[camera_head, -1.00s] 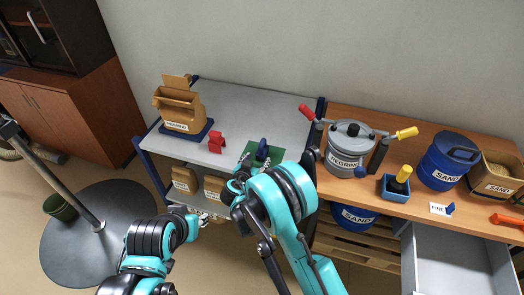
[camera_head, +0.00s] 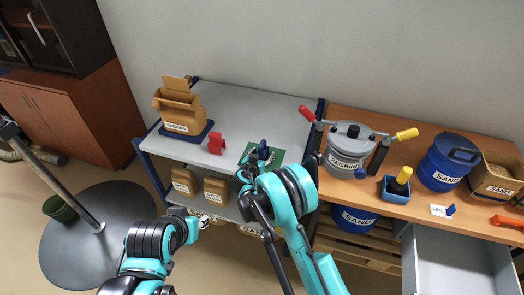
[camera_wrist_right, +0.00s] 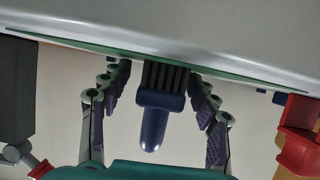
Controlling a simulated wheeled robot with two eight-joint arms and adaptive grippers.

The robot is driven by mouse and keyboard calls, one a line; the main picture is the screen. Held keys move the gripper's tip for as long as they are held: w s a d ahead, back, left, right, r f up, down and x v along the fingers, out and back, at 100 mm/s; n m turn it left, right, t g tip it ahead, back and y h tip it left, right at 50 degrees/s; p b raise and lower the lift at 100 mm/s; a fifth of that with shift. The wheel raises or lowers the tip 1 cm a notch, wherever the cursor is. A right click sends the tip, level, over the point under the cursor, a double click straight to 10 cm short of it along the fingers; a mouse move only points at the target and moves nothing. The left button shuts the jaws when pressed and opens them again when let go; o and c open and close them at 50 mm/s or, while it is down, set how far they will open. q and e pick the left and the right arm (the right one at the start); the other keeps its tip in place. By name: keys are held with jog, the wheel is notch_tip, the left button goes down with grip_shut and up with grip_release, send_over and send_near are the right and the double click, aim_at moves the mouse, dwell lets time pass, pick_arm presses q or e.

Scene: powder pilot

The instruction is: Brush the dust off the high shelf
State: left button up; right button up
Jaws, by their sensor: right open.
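A brush with a dark blue handle and dark bristles (camera_head: 263,148) is at the front part of a grey shelf top (camera_head: 262,105), by a green mat (camera_head: 279,157). In the right wrist view the brush (camera_wrist_right: 153,126) is centred between the two fingers of my right gripper (camera_wrist_right: 155,105). The fingers are apart on either side of it, with gaps showing. In the head view my right gripper (camera_head: 250,172) is partly hidden by its own arm. My left gripper (camera_head: 205,219) is low at the front of the rack; its fingers are too small to read. I cannot make out dust on the shelf.
A cardboard box (camera_head: 180,108) on a blue base and a red holder (camera_head: 216,144) stand on the grey top. Brown boxes (camera_head: 215,191) sit below. At right, a wooden table (camera_head: 400,208) holds a grey pot (camera_head: 347,148) and sand containers; a drawer (camera_head: 455,255) is open.

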aim_at(262, 145)
grip_shut()
jog(key=shift+r+p, duration=1.25)
jog(key=shift+r, duration=1.25)
